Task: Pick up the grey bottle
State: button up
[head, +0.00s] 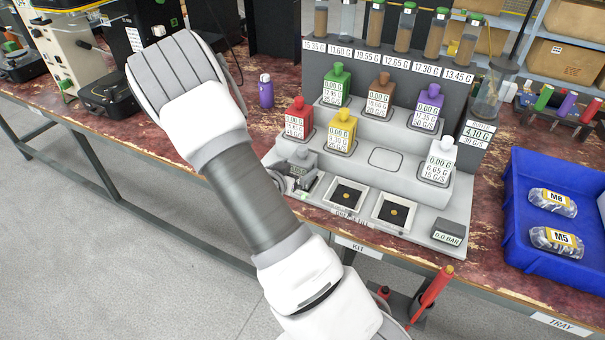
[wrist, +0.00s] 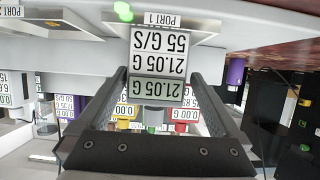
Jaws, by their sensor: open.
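The grey bottle (head: 303,160) stands at the front left of the stepped grey stand in the head view, partly covered by my arm parts. In the upside-down wrist view its label (wrist: 158,60) reads 21.05 G and 55 G/S and lies between the two dark fingers. My gripper (wrist: 157,68) is open, with one finger on each side of the bottle. I cannot tell whether either finger touches it. In the head view my gripper is small and hard to make out near the bottle.
Red (head: 298,118), yellow (head: 342,130), green (head: 337,84), brown (head: 380,95), purple (head: 428,105) and white (head: 440,158) bottles stand close by on the steps. Two square ports (head: 346,195) lie in front. A blue tray (head: 520,245) holds bags at right.

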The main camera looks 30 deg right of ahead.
aim_at(307, 163)
jog(key=b+x, duration=0.1)
jog(key=x, duration=0.4)
jog(key=shift+d+f, duration=0.15)
jog(key=shift+d, duration=0.25)
jog(key=c, duration=1.5)
